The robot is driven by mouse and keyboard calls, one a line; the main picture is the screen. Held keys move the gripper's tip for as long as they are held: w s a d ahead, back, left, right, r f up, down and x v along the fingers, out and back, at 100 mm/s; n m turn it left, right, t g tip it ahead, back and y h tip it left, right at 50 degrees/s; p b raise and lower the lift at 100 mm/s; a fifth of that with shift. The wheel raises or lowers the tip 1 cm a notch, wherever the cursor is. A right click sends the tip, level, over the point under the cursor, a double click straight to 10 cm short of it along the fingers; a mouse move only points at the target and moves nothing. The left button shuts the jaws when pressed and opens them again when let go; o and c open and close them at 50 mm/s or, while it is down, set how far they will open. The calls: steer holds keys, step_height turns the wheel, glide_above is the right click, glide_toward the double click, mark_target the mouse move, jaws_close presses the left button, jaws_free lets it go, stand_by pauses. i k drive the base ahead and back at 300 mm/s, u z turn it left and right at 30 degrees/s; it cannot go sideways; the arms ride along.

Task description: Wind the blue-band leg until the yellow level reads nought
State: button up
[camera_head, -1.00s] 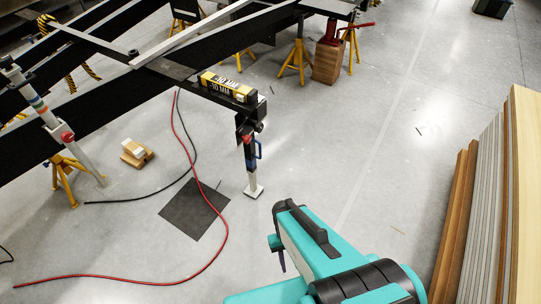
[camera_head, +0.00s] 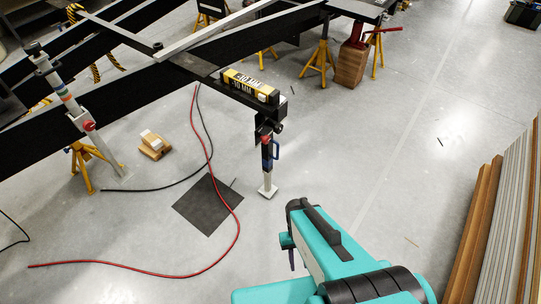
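The yellow level (camera_head: 250,85) lies on the end of the black chassis beam, and its display reads "-10 MM". My teal and black arm reaches in from the lower right, apart from the leg. A dark narrow part hangs at the arm's left end, but my gripper's fingers cannot be made out.
A red hose (camera_head: 238,225) and a black cable (camera_head: 160,189) cross the floor by a dark mat (camera_head: 207,204). Yellow stands (camera_head: 318,65) and another leg (camera_head: 85,124) support the chassis. Stacked boards (camera_head: 480,225) stand at right.

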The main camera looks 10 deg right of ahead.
mark_target(278, 127)
steer(key=i, duration=0.9)
steer(key=z, duration=0.05)
